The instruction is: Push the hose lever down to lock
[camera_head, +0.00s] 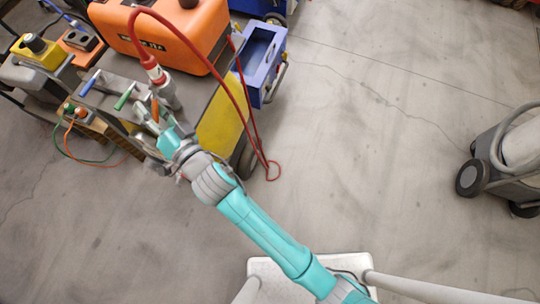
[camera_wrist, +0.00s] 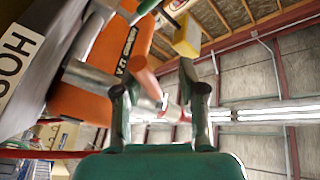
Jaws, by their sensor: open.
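The hose lever has an orange-red handle (camera_head: 155,108) beside the metal coupling (camera_head: 168,94) where the red hose (camera_head: 151,62) comes down. In the wrist view the orange handle (camera_wrist: 147,78) shows between my two fingers, slanting, with a gap to the right finger. Contact with the left finger cannot be told. My gripper (camera_wrist: 155,82) is open and holds nothing. In the head view my gripper (camera_head: 165,122) is at the panel close to the orange handle, and my wrist partly hides the area below it.
A blue handle (camera_head: 91,83) and a green handle (camera_head: 125,96) stand to the left on the same panel. An orange machine (camera_head: 165,32) sits behind on the cart. A red hose loop hangs to the floor at right. The floor on the right is clear up to a grey wheeled machine (camera_head: 505,155).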

